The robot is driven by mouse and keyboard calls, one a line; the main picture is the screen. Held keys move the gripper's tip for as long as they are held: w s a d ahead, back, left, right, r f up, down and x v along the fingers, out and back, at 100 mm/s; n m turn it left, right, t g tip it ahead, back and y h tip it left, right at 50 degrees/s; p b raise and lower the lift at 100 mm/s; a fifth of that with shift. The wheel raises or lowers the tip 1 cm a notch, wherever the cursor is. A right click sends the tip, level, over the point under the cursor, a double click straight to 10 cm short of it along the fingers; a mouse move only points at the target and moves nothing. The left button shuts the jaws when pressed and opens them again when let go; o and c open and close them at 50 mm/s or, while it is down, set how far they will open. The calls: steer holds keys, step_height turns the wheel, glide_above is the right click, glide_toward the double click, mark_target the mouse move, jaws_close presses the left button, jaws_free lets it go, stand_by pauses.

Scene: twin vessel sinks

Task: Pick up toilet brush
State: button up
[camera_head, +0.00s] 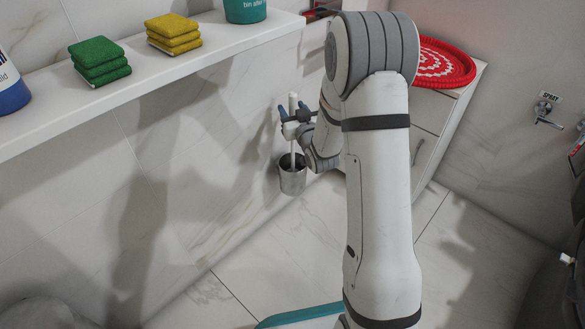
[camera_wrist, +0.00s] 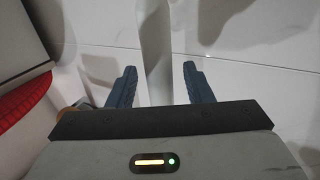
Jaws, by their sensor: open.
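The toilet brush (camera_head: 293,151) stands upright with its white handle rising out of a silver cylindrical holder (camera_head: 292,178) beside the wall. The brush head is hidden inside the holder. My gripper (camera_head: 292,114) is at the upper part of the handle, with its blue fingers open on either side of it. In the wrist view the white handle (camera_wrist: 155,50) runs between the open fingers of my gripper (camera_wrist: 159,74), nearer the left finger. A gap shows on the right side.
A white cabinet (camera_head: 425,150) with a red round mat (camera_head: 445,64) stands behind my arm. Marble floor (camera_head: 470,250) is open at right.

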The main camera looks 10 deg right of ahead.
steer(key=shift+c, duration=0.4)
steer(key=c, duration=0.9)
jaws_close()
steer(key=shift+r, duration=0.15)
